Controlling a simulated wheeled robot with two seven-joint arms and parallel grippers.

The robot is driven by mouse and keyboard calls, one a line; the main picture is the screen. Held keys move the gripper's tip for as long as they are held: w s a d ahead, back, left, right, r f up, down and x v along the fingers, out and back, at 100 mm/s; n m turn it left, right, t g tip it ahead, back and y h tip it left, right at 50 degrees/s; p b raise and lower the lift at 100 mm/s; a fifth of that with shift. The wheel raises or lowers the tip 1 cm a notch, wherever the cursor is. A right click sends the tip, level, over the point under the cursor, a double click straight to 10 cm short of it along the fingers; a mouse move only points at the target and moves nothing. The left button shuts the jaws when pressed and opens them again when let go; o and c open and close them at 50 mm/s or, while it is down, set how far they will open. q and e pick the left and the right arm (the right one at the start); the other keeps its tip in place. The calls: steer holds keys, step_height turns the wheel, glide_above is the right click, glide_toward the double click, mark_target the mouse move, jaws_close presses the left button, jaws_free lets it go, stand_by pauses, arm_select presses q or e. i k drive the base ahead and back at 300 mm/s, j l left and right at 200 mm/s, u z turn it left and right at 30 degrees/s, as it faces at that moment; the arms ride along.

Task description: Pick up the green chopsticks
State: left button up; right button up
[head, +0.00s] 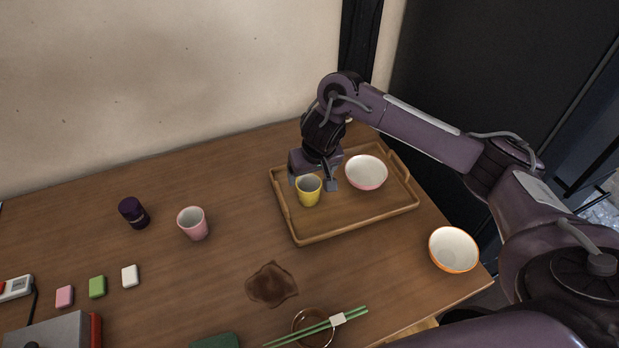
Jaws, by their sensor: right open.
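The green chopsticks (354,314) lie slantwise across a small dark brown bowl (315,338) at the bottom edge of the head view. A small white piece (338,319) sits on or around them. My right gripper (312,184) is far from them, over the wooden tray (340,228). It is open, with its fingers pointing down on either side of a yellow cup (308,198). I cannot tell whether the fingers touch the cup. My left gripper is not in view.
A pink-rimmed bowl (366,173) is on the tray. An orange bowl (453,250) stands near the right edge. A pink cup (193,223), a dark jar (133,212) and several small blocks are left.

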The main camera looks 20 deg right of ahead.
mark_target(337, 320)
steer(key=k+l, duration=0.25)
steer(key=k, duration=0.2)
steer(key=k+l, duration=0.25)
steer(key=k, duration=0.25)
steer(key=k+l, duration=0.25)
steer(key=k, duration=0.2)
steer(key=k+l, duration=0.25)
steer(key=k, duration=0.25)
